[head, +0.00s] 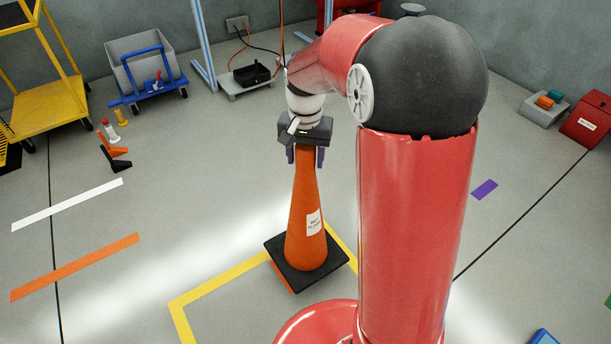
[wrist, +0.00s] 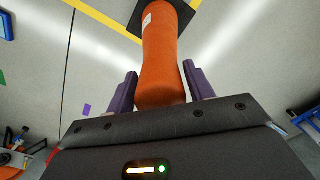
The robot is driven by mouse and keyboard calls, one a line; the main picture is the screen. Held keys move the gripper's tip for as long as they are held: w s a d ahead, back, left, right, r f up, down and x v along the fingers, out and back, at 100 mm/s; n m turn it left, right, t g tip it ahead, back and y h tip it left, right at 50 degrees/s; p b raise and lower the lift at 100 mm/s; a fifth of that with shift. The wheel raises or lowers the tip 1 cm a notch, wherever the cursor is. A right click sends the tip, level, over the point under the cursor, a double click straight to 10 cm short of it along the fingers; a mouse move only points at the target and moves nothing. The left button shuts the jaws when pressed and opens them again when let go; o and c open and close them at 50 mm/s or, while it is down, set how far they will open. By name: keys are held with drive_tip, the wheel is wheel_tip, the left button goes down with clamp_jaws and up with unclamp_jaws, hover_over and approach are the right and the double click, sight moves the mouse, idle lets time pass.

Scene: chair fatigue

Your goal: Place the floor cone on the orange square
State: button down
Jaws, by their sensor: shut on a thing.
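The floor cone (head: 303,222) is orange and tapered, with a white label and a square black base (head: 328,260). It stands upright or nearly so, left of my arm's red column. My gripper (head: 305,157) is shut on its narrow top, purple fingers on either side. In the wrist view the cone (wrist: 165,55) runs away between the fingers of my gripper (wrist: 161,88). A small orange edge (head: 283,279) shows under the base's lower left side; I cannot tell whether it is the orange square. I cannot tell whether the base touches the floor.
A yellow floor line (head: 222,282) runs around and behind the cone. White (head: 67,205) and orange (head: 75,267) strips lie on the floor at left. A yellow cart (head: 45,110) and a blue trolley (head: 147,75) stand at the back left.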

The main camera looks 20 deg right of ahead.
drive_tip(key=shift+f+b, duration=0.35)
drive_tip(key=shift+f, duration=2.5)
drive_tip(key=shift+f, duration=0.2)
drive_tip(key=c, duration=0.6)
unclamp_jaws()
drive_tip(key=shift+r, duration=0.1)
